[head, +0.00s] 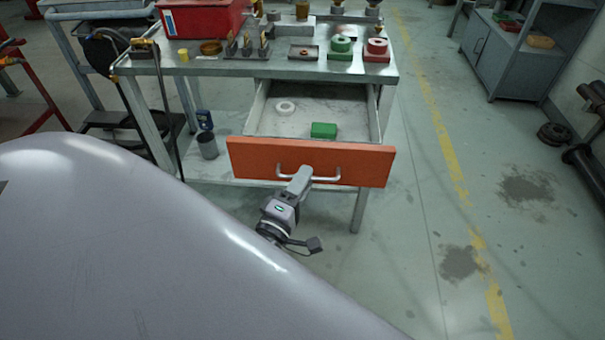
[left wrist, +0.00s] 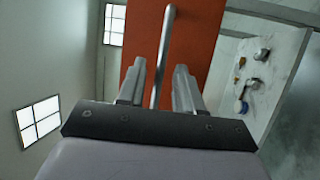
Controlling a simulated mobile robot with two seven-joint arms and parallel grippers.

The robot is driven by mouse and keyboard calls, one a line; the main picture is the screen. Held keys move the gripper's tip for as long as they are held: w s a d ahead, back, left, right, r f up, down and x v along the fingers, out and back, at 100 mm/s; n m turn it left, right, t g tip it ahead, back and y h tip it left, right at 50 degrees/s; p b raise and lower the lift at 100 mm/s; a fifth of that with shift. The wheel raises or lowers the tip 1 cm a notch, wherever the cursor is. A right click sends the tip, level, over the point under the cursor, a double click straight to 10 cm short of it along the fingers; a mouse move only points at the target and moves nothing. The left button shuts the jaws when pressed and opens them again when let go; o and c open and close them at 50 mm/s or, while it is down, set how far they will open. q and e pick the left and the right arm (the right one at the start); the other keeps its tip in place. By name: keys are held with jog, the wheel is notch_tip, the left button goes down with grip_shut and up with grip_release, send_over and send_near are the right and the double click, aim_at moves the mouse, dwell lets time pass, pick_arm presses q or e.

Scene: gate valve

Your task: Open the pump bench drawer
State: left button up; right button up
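The pump bench drawer (head: 310,160) has an orange front and is pulled well out from under the bench top. Its inside shows a white ring (head: 285,107) and a green block (head: 324,130). The silver bar handle (head: 325,179) is on the drawer front. My left gripper (head: 302,178) is at this handle. In the left wrist view, the handle (left wrist: 166,45) runs between the two fingers (left wrist: 160,85), with gaps visible on both sides, so they look open around it. The orange front (left wrist: 195,40) lies beyond them. My right gripper is not in view.
The metal bench (head: 215,67) carries a red toolbox (head: 203,17), a green part (head: 341,45) and a red part (head: 376,50). A dark cup (head: 208,147) stands on its lower shelf. The floor (head: 420,190) right of the drawer is clear.

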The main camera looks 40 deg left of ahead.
pick_arm(q)
jog(key=v, duration=0.7)
dwell(0.7)
jog(key=s+d+f+m+g+h, duration=0.3)
jog(key=d+f+m+g, duration=0.1)
jog(key=m, duration=0.6)
jog(key=s+d+f+m+g+h, duration=0.3)
jog(key=d+m+g, duration=0.15)
jog(key=m, duration=0.45)
notch_tip(320, 180, up, 11)
jog(key=s+a+m+p, duration=0.1)
jog(key=m+p, duration=0.1)
jog(key=p, duration=1.2)
jog(key=shift+s+g+y+p, duration=0.2)
jog(key=shift+g+y+p, duration=0.15)
jog(key=shift+g, duration=0.1)
